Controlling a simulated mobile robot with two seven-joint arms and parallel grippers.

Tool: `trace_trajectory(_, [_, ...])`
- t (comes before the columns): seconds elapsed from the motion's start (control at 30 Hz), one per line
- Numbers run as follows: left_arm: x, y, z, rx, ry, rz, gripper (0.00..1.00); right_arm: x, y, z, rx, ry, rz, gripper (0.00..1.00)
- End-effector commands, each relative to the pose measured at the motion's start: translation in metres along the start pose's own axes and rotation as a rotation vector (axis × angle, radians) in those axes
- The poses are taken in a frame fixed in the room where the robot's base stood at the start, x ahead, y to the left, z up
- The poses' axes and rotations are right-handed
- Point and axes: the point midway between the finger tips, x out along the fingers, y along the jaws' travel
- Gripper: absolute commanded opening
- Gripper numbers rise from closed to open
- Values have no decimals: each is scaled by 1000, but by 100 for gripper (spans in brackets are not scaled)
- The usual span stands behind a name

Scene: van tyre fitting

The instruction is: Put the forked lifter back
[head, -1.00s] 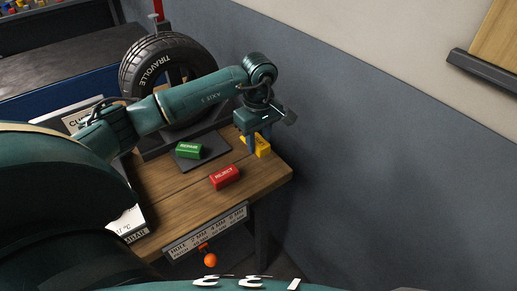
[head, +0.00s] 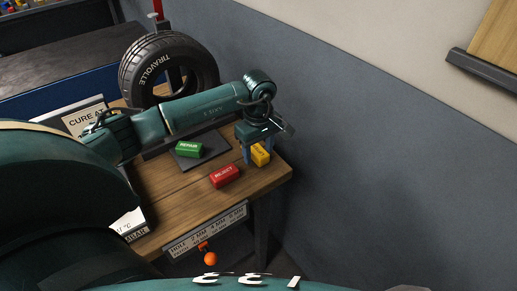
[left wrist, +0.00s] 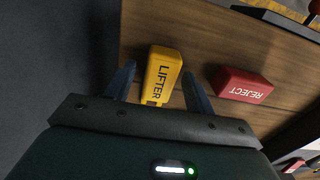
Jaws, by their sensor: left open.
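A yellow block marked LIFTER (head: 261,154) lies on the wooden bench near its far right corner. My left gripper (head: 252,153) is open above the bench with its fingers pointing down. In the left wrist view the yellow block (left wrist: 162,75) shows between the two open fingers (left wrist: 157,70), with a gap on each side. I cannot make out a separate forked tool in these frames. My right gripper is not in view.
A red REJECT block (head: 225,176) stands close beside the yellow one. A green REPAIR block (head: 188,149) sits on a dark plate. A tyre (head: 140,73) stands behind my left arm. A grey wall (head: 390,170) is to the right. An orange ball (head: 210,259) hangs below the bench's front edge.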

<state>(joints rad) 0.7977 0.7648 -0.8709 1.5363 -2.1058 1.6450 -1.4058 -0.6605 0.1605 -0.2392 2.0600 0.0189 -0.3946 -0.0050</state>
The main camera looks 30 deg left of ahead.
Motion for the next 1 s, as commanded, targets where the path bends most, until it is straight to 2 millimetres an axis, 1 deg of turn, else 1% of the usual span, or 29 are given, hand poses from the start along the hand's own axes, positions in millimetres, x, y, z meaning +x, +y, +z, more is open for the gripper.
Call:
trace_trajectory(0.17, [0,0,0,0,0,0,54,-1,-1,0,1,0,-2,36])
trace_trajectory(0.27, [-5,0,0,0,-1,0,54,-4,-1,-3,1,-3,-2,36])
trace_trajectory(0.33, [-11,1,-1,0,1,3,54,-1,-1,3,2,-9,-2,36])
trace_trajectory(0.47, [-35,1,-1,1,3,5,54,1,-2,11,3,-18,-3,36])
trace_trajectory(0.6, [-67,1,-1,1,3,6,54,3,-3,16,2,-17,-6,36])
trace_trajectory(0.8, [-104,1,-1,0,2,4,54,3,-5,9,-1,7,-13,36])
trace_trajectory(0.9, [-116,1,0,0,1,3,54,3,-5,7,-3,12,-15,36])
trace_trajectory(1.0, [-121,0,0,0,0,0,54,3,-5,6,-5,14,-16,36])
